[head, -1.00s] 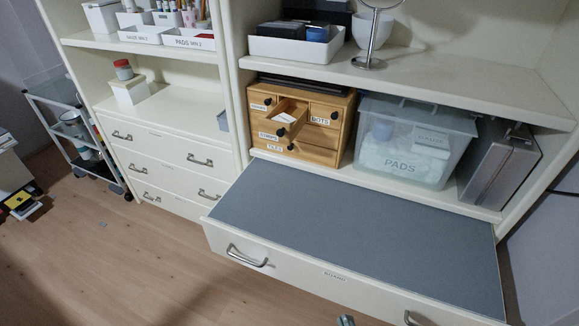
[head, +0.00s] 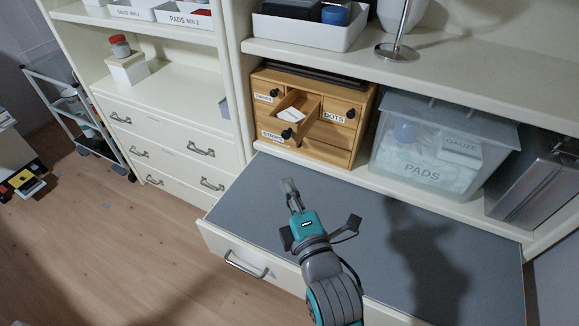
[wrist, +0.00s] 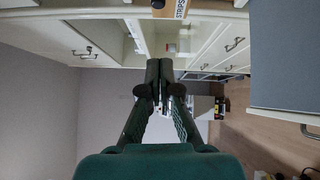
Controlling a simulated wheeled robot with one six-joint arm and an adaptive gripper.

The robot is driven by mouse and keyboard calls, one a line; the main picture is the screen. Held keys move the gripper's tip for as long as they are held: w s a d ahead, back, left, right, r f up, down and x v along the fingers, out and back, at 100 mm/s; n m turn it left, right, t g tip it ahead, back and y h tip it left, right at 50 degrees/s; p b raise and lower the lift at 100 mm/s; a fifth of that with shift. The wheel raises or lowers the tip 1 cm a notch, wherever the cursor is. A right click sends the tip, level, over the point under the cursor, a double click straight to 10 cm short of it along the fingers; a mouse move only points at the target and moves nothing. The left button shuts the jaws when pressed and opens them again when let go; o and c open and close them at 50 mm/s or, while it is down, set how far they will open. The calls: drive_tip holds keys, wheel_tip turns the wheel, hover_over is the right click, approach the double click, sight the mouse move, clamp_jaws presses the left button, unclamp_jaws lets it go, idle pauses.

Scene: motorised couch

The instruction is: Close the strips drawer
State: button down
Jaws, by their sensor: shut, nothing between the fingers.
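The strips drawer (head: 306,107) is pulled out of a small wooden chest (head: 334,156) in the head view. Its black knob (head: 286,134) faces forward and white contents show inside. In the wrist view a wooden drawer front with a STRIPS label (wrist: 181,9) shows at the top edge, mostly cut off. My gripper (head: 289,184) is shut and empty. It is above the grey board surface, in front of and below the open drawer, apart from it. In the wrist view its fingertips (wrist: 160,63) are together.
The grey-topped pull-out board (head: 235,195) extends in front of the chest. A clear PADS bin (head: 424,175) stands right of the chest, with a grey metal case (head: 535,190) beyond. A shelf (head: 330,55) overhangs above. A white drawer cabinet (head: 165,140) stands to the left.

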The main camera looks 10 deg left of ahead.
drive_tip(key=w+a, duration=0.2)
drive_tip(key=w, duration=1)
drive_tip(key=shift+a+r, duration=0.15)
drive_tip(key=shift+r, duration=0.25)
